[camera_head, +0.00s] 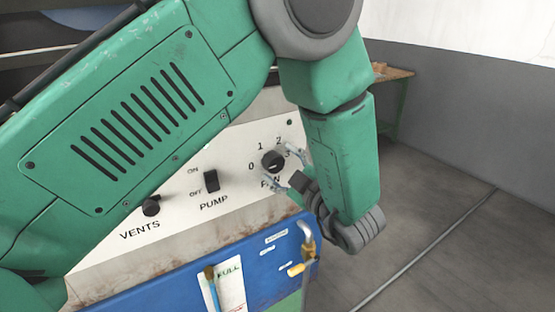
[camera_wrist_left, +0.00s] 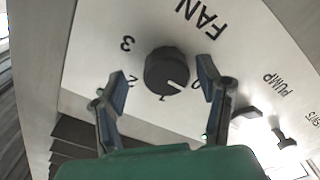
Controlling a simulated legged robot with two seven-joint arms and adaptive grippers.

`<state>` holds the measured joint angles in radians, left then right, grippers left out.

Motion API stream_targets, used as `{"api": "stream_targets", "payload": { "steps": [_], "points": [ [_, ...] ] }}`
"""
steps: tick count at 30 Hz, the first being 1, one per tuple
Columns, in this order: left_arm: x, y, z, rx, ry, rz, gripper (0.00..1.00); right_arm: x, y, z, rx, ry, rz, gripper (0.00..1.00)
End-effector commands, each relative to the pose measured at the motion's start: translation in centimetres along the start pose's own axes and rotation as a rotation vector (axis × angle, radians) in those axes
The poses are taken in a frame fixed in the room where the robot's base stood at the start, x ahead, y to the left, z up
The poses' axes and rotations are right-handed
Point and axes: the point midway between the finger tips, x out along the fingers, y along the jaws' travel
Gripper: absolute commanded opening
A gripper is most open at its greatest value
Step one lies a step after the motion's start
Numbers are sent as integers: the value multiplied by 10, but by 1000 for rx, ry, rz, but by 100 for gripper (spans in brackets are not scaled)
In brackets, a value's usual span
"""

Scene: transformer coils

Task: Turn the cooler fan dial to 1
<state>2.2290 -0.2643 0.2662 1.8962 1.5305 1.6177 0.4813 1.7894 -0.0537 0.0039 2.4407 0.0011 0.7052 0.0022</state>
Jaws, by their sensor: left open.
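The fan dial (camera_head: 273,161) is a round black knob on the white control panel, with 0, 1, 2 and 3 printed around it. In the left wrist view the dial (camera_wrist_left: 166,68) has a white mark that points between 1 and 0. My left gripper (camera_head: 284,167) is at the dial in the head view. In the left wrist view its open fingers (camera_wrist_left: 162,82) are spread on either side of the dial, with a visible gap on the 2 side; contact on the other side is unclear. My right gripper is not in view.
The pump switch (camera_head: 211,181) and vents knob (camera_head: 151,206) are on the same panel (camera_head: 180,228), left of the dial. Below is a blue box front (camera_head: 262,262) with a brass-coloured fitting (camera_head: 308,248). Grey floor (camera_head: 440,240) is clear at right.

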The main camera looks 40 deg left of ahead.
Motion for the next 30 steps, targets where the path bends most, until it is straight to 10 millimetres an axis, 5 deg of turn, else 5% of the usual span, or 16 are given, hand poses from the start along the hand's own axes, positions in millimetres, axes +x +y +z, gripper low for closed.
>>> {"api": "stream_targets", "payload": {
  "steps": [7, 11, 12, 30],
  "points": [
    [2, -1, 0, 1, 0, -3, 60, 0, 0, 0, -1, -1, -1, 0],
    [1, -1, 1, 2, 0, -3, 14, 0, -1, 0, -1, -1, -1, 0],
    [1, -1, 1, 3, 1, -3, 10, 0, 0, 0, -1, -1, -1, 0],
    [-1, -3, 2, 22, -7, -5, 11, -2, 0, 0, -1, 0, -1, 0]
  ]
}}
